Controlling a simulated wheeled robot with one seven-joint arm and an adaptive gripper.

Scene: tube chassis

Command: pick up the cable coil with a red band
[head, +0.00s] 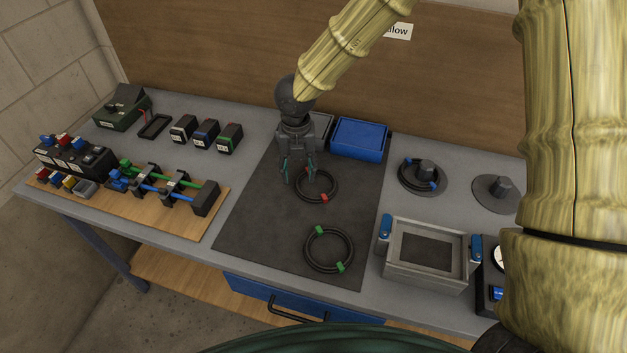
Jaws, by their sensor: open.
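The cable coil with a red band (332,182) is a black ring lying flat on the dark mat (262,215). Its red band (324,198) shows at its near side. My gripper (299,178) points down over the coil's left part, with its fingers apart and teal pads showing. The fingers overlap the coil's left rim in the head view; I cannot tell whether they touch it or are above it. A second black coil with green bands (329,249) lies nearer on the same mat, apart from the first.
A blue bin (360,138) stands behind the coil. A grey tray (389,274) stands front right. A wooden board with parts (150,215) lies left.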

